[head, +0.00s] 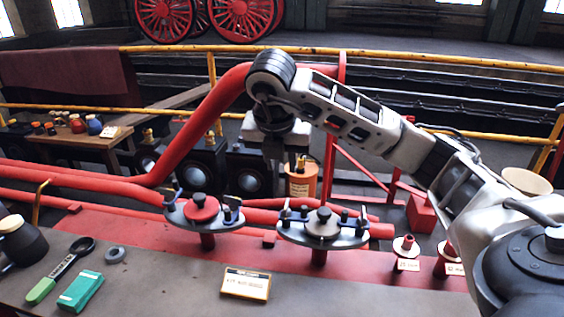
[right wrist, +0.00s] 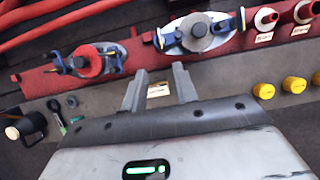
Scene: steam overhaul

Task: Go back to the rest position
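My right arm reaches in from the right in the head view, and its gripper (head: 273,150) hangs pointing down above the pipes and flanges. In the right wrist view the two fingers of this gripper (right wrist: 160,80) stand apart with nothing between them. A flange with a red centre (head: 201,208) and a flange with a grey centre (head: 322,226) stand on the red strip beyond the bench edge, clear of the fingers. They also show in the right wrist view, red (right wrist: 90,62) and grey (right wrist: 197,32). My left gripper is not in view.
A green-handled tool (head: 60,270), a teal box (head: 81,291), a grey ring (head: 115,255) and a label card (head: 246,284) lie on the grey bench. Red pipes (head: 190,130) and yellow rails (head: 400,57) run behind. Yellow caps (right wrist: 264,90) sit at the right.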

